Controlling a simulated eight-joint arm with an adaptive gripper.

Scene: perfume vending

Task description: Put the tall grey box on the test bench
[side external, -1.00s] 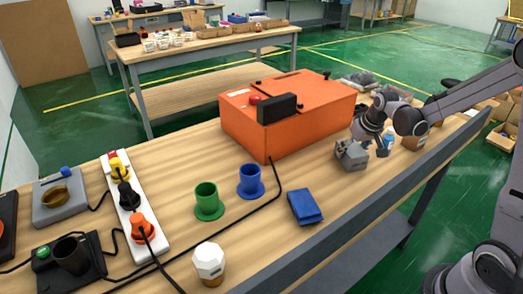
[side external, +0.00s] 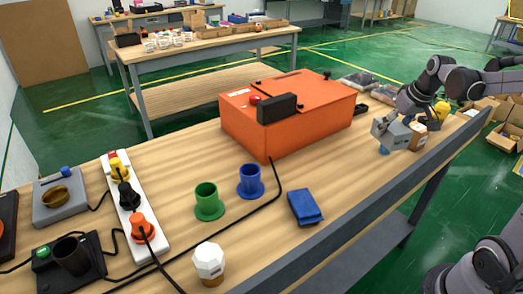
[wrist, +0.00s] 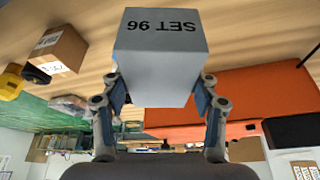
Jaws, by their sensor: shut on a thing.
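The grey box (side external: 387,130) is in my gripper (side external: 404,117), near the right end of the near wooden bench (side external: 345,180). It looks tilted and raised off the bench top in the side view. In the wrist view the box (wrist: 160,60) fills the upper middle, with "SET 96" reading upside down on one face. My gripper's two fingers (wrist: 160,98) are shut on its left and right sides. The pictures do not show which table is the test bench.
A large orange case (side external: 290,115) stands left of the box. A brown carton (side external: 417,136) is close on its right, with a yellow thing (side external: 441,111) beyond. Green (side external: 207,200) and blue (side external: 250,181) cups stand in front of the case. A dark rail (side external: 400,200) edges the bench.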

